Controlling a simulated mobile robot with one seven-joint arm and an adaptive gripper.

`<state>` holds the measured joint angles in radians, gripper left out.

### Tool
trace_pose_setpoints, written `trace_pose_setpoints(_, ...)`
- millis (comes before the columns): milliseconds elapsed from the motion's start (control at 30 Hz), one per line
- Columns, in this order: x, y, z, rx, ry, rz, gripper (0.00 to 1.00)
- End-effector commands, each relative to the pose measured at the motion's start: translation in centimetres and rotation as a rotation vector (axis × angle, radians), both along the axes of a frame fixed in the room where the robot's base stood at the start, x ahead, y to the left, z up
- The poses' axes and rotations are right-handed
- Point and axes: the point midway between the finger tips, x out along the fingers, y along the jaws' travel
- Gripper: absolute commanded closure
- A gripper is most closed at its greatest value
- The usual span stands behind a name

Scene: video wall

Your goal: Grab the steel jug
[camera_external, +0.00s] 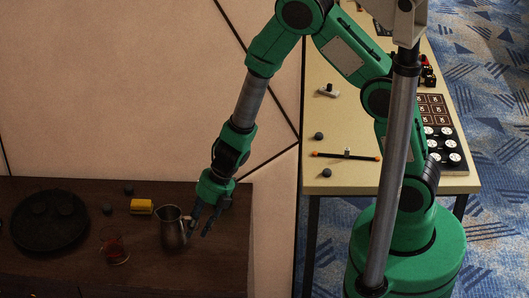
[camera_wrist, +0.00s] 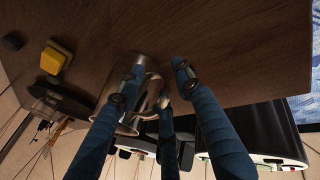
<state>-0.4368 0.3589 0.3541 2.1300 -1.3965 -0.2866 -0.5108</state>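The steel jug (camera_external: 172,230) stands upright near the right end of the dark wooden cabinet, its handle side facing my gripper. My gripper (camera_external: 204,218) is just right of the jug, low over the cabinet, with its fingers spread. In the wrist view the jug (camera_wrist: 146,68) lies between and partly behind the blue fingers of my gripper (camera_wrist: 158,70). One finger crosses the jug's body and another is apart on the right. The fingers are open; I cannot tell whether any touches the jug.
A reddish glass (camera_external: 114,248) and a yellow block (camera_external: 141,206) are left of the jug. A round black tray (camera_external: 48,243) lies farther left. Small dark lumps (camera_external: 129,190) lie nearby. A pale table (camera_external: 340,130) with small items stands right, beyond a gap.

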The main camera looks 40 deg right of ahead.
Motion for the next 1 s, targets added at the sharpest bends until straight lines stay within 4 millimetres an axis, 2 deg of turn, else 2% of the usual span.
trace_pose_setpoints(100, 0.07, 0.22, -0.52, 0.000, 0.000, 0.001, 0.65)
trace_pose_setpoints(633, 0.08, 0.23, -0.47, 0.000, 0.000, 0.000, 0.65)
trace_pose_setpoints(667, 0.08, 0.23, -0.47, 0.000, 0.000, 0.000, 0.69)
trace_pose_setpoints(800, 0.08, 0.22, -0.48, 0.000, 0.000, 0.000, 0.97)
trace_pose_setpoints(833, 0.07, 0.22, -0.49, 0.000, 0.000, 0.000, 1.00)
trace_pose_setpoints(1000, 0.02, 0.22, -0.53, 0.000, 0.001, 0.001, 1.00)
